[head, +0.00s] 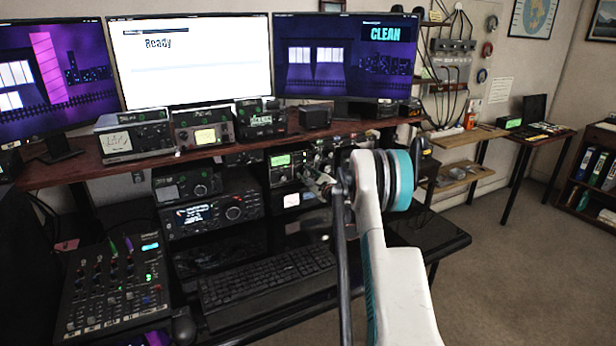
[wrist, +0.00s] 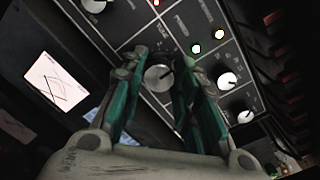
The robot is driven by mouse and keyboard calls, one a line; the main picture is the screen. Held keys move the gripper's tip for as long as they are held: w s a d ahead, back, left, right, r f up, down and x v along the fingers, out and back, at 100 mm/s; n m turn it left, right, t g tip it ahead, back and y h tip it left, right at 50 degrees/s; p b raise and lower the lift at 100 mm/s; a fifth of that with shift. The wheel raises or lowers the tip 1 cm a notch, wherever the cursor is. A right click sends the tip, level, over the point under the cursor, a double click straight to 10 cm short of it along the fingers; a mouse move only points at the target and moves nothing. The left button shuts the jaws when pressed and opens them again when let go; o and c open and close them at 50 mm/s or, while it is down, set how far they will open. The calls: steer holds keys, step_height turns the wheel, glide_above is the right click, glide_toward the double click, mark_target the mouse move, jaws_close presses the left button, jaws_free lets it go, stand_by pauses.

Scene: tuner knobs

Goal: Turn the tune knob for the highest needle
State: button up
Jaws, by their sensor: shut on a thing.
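In the wrist view, a round silver knob (wrist: 158,76), taken as the tune knob, sits on a dark panel (wrist: 135,12) with small white lettering. My gripper (wrist: 160,82) is shut on it, with a green-lined finger on each side. A lit meter face (wrist: 56,85) with crossing dark lines is left of the knob; its exact needle reading is too small to tell. In the head view, my gripper (head: 322,184) is at the equipment stack below the shelf, and the knob cannot be made out there.
More knobs (wrist: 228,81) and two lit lamps (wrist: 196,48) are close to the right finger. In the head view, a shelf (head: 95,170) with radios is above, and a keyboard (head: 265,280) and mixer (head: 115,285) are below. A right monitor (head: 345,60) reads "CLEAN".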

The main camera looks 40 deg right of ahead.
steer(key=shift+n, duration=0.4)
steer(key=n, duration=0.3)
steer(key=shift+a+n+g+p, duration=0.1)
steer(key=shift+n+g+p, duration=0.2)
steer(key=shift+n, duration=1.2)
steer(key=o, duration=1.1)
steer(key=shift+c, duration=0.2)
steer(key=shift+s, duration=0.1)
steer(key=s+a, duration=0.2)
steer(key=s, duration=0.9)
steer(key=shift+s+r, duration=0.15)
steer(key=shift+s, duration=0.15)
